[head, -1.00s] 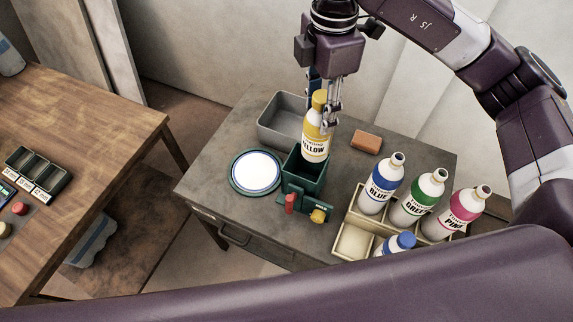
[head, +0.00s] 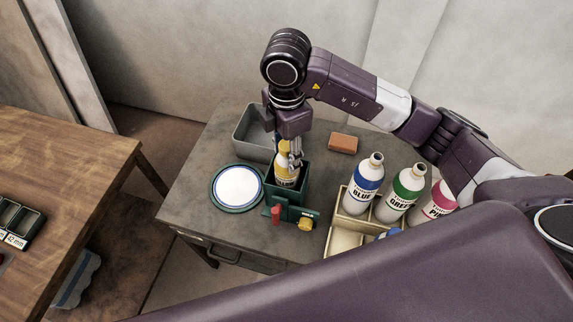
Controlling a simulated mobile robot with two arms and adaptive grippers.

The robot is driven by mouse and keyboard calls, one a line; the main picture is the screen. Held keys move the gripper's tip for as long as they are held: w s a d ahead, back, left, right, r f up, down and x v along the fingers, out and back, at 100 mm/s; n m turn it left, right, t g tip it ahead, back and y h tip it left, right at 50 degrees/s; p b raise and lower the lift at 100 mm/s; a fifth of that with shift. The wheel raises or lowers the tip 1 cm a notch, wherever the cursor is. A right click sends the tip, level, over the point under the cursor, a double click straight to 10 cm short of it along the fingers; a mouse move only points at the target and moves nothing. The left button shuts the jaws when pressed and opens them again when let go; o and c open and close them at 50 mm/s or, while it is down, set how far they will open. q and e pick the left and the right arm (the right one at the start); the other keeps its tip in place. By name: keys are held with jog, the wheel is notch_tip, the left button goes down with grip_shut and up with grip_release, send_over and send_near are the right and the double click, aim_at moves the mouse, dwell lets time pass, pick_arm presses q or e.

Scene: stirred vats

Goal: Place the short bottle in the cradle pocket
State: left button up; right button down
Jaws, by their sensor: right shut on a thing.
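The yellow bottle (head: 287,180), with a yellow cap and a white and dark label, is upright in the head view. My right gripper (head: 290,157) points down and is shut on it near its cap. The lower part of the bottle is inside the open pocket of the dark green cradle (head: 293,197), hidden by the front wall. I cannot tell whether it touches the bottom. A red knob (head: 276,214) and a yellow knob (head: 306,224) sit on the cradle's front. My left gripper is not in view.
A round white plate-like disc (head: 238,186) lies left of the cradle. A grey tray (head: 247,135) and an orange-brown block (head: 343,143) are behind. A cream crate (head: 343,240) at right holds blue, green and pink bottles. A wooden table (head: 60,180) stands at left.

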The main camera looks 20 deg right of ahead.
jog(key=shift+f, duration=0.75)
notch_tip(320, 180, down, 4)
jog(key=shift+f+p, duration=0.1)
jog(key=shift+p, duration=0.4)
jog(key=shift+f, duration=0.2)
jog(key=c, duration=1.5)
grip_release()
jog(key=shift+o, duration=0.2)
